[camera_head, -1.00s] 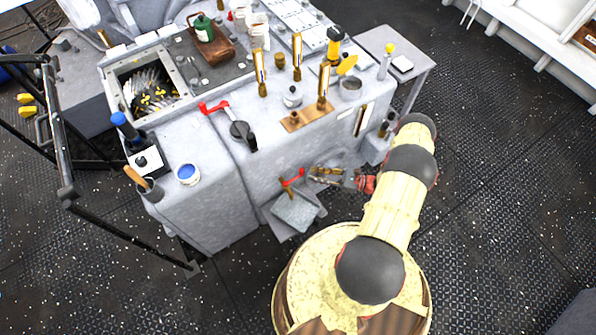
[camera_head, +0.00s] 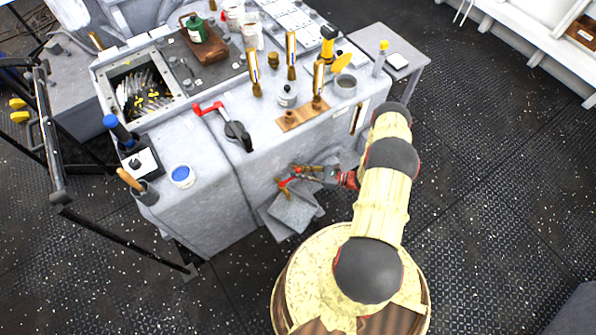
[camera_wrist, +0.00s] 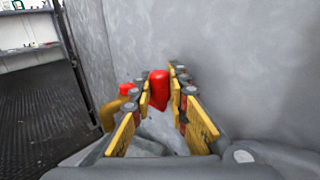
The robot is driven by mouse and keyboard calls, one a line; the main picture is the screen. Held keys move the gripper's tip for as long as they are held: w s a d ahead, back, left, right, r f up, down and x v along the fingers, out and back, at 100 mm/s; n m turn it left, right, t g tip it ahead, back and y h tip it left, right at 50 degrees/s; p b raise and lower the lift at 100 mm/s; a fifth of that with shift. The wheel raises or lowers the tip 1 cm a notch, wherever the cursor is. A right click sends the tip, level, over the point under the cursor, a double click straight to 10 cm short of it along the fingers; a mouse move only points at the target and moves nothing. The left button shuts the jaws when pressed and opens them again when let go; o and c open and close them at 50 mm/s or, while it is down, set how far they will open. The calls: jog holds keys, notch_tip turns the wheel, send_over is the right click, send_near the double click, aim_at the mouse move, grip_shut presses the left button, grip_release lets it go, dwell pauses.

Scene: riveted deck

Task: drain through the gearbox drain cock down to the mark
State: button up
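The drain cock's red handle (camera_head: 285,184) is low on the front of the grey gearbox housing (camera_head: 225,205). A grey catch tray (camera_head: 293,212) lies under it. My gripper (camera_head: 296,174) is at the handle, coming from the right. In the wrist view the red handle (camera_wrist: 158,88) stands between my two fingers (camera_wrist: 162,90), with a narrow gap seen at the right finger. The brass cock body (camera_wrist: 112,112) shows beside the left finger. The fingers look open around the handle. A narrow upright sight gauge (camera_head: 357,118) is on the housing front; its level and mark are too small to read.
A small side table (camera_head: 400,45) stands at the right. The deck right of my arm is clear.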

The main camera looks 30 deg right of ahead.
grip_shut()
jog(key=shift+s, duration=0.1)
dwell(0.4)
jog(key=shift+m+t+h, duration=0.8)
jog(key=shift+t+h, duration=0.1)
jog(key=shift+s+a, duration=0.25)
jog(key=shift+s, duration=0.75)
jog(key=shift+s+a, duration=0.25)
jog(key=shift+s, duration=0.85)
jog(key=shift+o, duration=1.6)
grip_release()
